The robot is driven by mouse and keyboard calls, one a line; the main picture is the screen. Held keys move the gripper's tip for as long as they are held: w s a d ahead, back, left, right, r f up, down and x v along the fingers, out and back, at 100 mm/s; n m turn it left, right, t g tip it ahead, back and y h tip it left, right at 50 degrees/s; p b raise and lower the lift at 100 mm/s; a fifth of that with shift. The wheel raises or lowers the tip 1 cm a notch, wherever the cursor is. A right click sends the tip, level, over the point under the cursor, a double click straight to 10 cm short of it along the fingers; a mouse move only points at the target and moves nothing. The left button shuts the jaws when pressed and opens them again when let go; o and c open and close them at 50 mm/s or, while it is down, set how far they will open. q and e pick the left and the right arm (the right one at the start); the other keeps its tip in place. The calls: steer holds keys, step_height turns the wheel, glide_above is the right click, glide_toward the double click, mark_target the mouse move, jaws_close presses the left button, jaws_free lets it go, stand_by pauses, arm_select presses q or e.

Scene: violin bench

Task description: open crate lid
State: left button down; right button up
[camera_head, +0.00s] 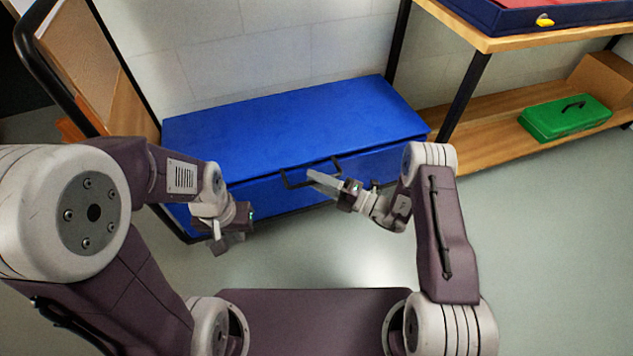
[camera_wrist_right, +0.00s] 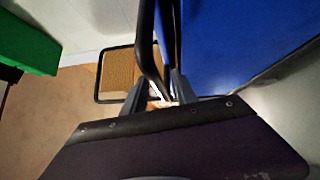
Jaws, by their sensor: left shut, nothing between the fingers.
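A long blue crate (camera_head: 215,208) stands against the wall, and its blue lid (camera_head: 295,120) lies flat and closed on top. A dark bar handle (camera_head: 296,184) sits on the front near the lid's edge. My right gripper (camera_head: 312,175) is at this handle, on its right part. In the right wrist view, the two fingers (camera_wrist_right: 158,88) are apart, with a dark bar (camera_wrist_right: 149,45) running between them and the blue crate (camera_wrist_right: 235,45) beside it. Firm contact cannot be seen. My left gripper (camera_head: 222,244) is shut and empty, in front of the crate's left part.
A wooden shelf unit (camera_head: 455,158) with dark posts stands close to the crate's right end, holding a green toolbox (camera_head: 566,118) low down. A dark-framed wooden board (camera_head: 85,52) stands at the left. The floor (camera_head: 545,250) on the right is clear.

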jaws_close()
stand_by(1.4)
